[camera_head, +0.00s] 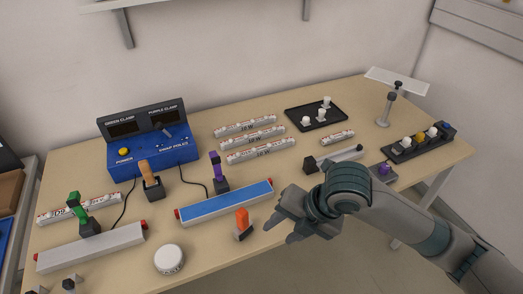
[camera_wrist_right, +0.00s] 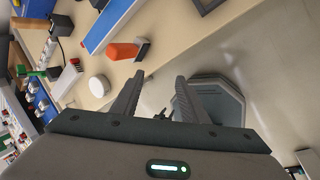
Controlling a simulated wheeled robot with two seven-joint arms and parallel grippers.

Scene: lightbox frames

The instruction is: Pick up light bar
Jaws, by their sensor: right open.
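Two long bars with red ends lie on the table: one with a blue top (camera_head: 225,203) at the middle front, one pale grey (camera_head: 92,248) at the front left. I cannot tell which is the light bar. The blue one also shows at the top of the right wrist view (camera_wrist_right: 108,22). My right gripper (camera_head: 279,229) is open and empty, at the table's front edge, right of the blue bar and apart from it. Its two fingers show apart in the right wrist view (camera_wrist_right: 159,80). My left gripper is not in view.
An orange-handled tool (camera_head: 242,219) stands between the blue bar and my right gripper. A white round puck (camera_head: 169,259) lies at the front. White labelled tubes (camera_head: 248,137), a blue clamp console (camera_head: 150,143) and a black tray (camera_head: 316,116) are farther back.

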